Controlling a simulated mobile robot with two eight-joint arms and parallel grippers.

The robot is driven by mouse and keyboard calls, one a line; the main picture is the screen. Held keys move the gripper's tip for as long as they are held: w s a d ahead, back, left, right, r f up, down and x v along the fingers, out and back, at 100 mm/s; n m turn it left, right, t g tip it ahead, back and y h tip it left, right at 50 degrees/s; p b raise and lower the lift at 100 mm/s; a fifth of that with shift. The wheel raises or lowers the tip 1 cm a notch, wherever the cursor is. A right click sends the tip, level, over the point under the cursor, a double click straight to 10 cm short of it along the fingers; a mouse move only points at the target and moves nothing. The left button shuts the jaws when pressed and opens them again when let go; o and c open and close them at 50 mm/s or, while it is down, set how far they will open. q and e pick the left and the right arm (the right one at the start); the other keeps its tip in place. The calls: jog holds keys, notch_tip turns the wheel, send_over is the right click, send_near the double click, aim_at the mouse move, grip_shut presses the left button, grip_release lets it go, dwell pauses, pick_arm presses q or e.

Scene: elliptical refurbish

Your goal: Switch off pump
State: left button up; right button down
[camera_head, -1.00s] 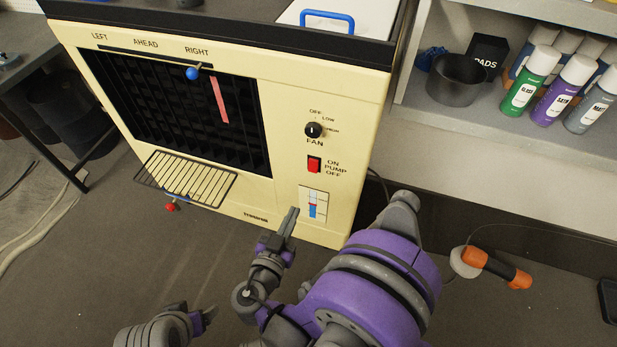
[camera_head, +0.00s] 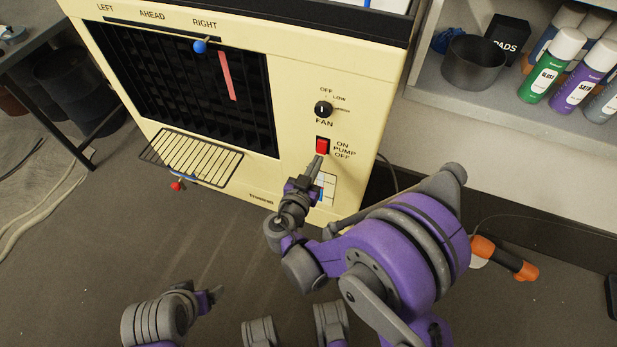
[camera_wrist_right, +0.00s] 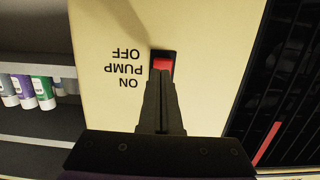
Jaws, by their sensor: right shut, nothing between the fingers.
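The pump switch (camera_head: 322,146) is a red rocker in a dark frame on the cream front panel of the cooler (camera_head: 290,75). The labels ON, PUMP and OFF stand to its right, ON at the top. My right gripper (camera_head: 319,160) is shut and empty, its tips at the lower part of the switch. In the right wrist view, upside down, the fingertips (camera_wrist_right: 161,75) overlap the red switch (camera_wrist_right: 163,63); I cannot tell if they touch it. My left gripper (camera_head: 217,294) is low at the left, away from the cooler; its jaw state is unclear.
The fan knob (camera_head: 323,109) sits just above the switch. A wire tray (camera_head: 190,160) juts out from the lower left of the cooler. A shelf with spray cans (camera_head: 553,65) and a dark pot (camera_head: 474,63) stands at the right. An orange-handled tool (camera_head: 505,258) lies on the floor.

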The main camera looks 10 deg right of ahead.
aim_at(322, 147)
pick_arm(q)
jog(key=shift+f, duration=0.2)
pick_arm(e)
jog(key=shift+x, duration=1)
jog(key=shift+w+d+f, duration=0.15)
jog(key=shift+w+f, duration=0.05)
jog(key=shift+w, duration=0.05)
jog(key=shift+r, duration=0.1)
